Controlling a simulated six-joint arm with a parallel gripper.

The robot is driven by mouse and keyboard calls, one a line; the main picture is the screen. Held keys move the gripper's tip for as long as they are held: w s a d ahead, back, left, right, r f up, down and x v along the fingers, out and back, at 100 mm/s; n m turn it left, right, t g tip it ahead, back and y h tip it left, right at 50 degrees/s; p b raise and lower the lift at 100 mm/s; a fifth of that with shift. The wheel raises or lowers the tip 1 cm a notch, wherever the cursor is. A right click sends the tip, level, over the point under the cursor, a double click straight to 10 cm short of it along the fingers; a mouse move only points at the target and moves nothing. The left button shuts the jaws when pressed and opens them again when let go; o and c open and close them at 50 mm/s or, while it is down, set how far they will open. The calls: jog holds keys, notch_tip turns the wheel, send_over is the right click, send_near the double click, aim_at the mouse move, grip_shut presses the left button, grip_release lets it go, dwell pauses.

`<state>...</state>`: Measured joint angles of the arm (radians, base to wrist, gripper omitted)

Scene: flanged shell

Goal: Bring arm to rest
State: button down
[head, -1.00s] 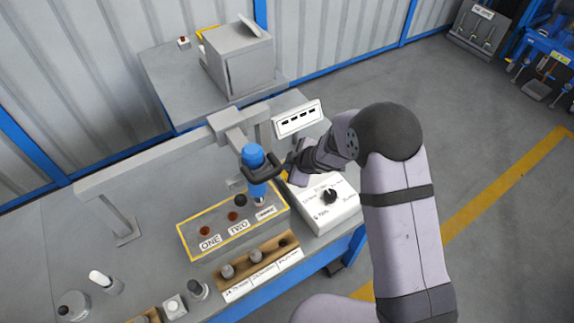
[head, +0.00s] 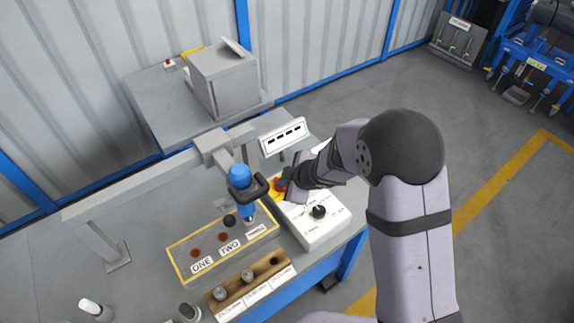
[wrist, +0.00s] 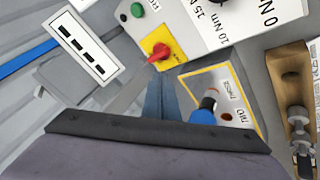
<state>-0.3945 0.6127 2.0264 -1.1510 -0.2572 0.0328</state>
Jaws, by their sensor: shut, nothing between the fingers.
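My gripper (wrist: 160,100) shows in the wrist view as two grey-blue fingers lying together, shut and empty. In the head view my wrist covers most of it, above the bench's right part. The blue hanging tool (head: 240,178), with a dark loop handle, stands to its left in the head view. The tool also shows in the wrist view (wrist: 203,113), to the right of the fingers and apart from them. The red switch on a yellow plate (wrist: 160,52) lies beyond the fingertips in the wrist view; no contact can be seen.
The yellow-edged panel (head: 192,268) marked ONE and TWO sits under the tool. A white dial box (head: 322,228) lies right of it. A wooden rack (head: 236,297) stands in front. The grey gantry beam (head: 140,186) crosses the bench. Open floor lies right.

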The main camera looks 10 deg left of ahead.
jog(key=s+d+r+m+h, duration=0.3)
jog(key=d+m, duration=0.2)
jog(key=d, duration=0.6)
jog(key=s+d+r+m+h, duration=0.3)
jog(key=d+m, duration=0.2)
jog(key=d, duration=0.5)
jog(key=s+d+m+g, duration=0.2)
jog(key=s+m, duration=0.2)
jog(key=s, duration=0.4)
jog(key=s+d+m+g, duration=0.2)
jog(key=s+m+g, duration=0.1)
jog(key=s, duration=0.6)
jog(key=shift+s+r+m+y, duration=0.25)
jog(key=shift+r+m+y, duration=0.15)
jog(key=shift+r+m, duration=0.1)
